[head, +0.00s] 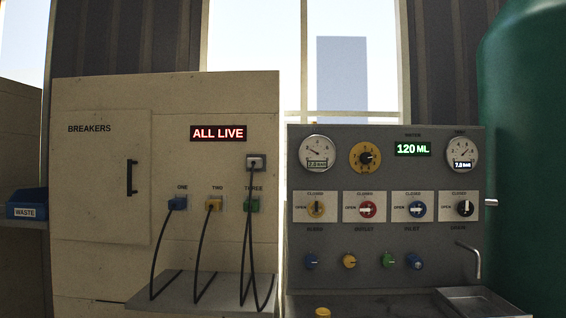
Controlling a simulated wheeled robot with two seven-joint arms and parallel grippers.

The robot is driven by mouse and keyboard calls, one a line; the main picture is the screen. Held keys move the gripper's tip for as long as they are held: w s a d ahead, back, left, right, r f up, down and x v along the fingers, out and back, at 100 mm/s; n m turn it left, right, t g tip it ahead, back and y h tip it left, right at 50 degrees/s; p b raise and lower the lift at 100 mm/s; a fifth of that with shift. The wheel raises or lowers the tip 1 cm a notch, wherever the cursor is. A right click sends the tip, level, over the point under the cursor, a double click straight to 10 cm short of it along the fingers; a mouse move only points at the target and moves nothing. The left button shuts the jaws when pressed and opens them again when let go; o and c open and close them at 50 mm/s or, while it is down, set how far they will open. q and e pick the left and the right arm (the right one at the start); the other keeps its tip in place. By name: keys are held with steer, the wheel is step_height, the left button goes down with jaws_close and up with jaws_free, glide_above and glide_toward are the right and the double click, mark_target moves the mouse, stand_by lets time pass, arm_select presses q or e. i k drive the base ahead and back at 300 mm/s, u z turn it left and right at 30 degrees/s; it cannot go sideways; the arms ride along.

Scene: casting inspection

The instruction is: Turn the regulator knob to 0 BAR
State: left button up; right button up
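A round yellow dial with a black knob at its centre (366,157) sits on the upper part of the grey panel (385,278), between a gauge and a green display. It looks like the regulator knob, but its markings are too small to read. The black pointer seems to face right. The left gauge (317,153) has a small readout that looks like 2.0 bar. The right gauge (460,154) has a readout that looks like 7.8 bar. Neither of my grippers is in view.
Below the dial are several valve knobs in yellow, red (367,209), blue and black, then a row of coloured fittings. A spout (471,256) and tray (480,300) stick out at lower right. Left is a breaker cabinet (108,180) with hanging cables; a green tank (525,150) stands right.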

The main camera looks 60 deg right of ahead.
mark_target(366, 157)
steer(key=z, duration=0.3)
steer(key=i, duration=1.3)
steer(key=z, duration=1.7)
steer(key=i, duration=0.75)
steer(key=z, duration=0.65)
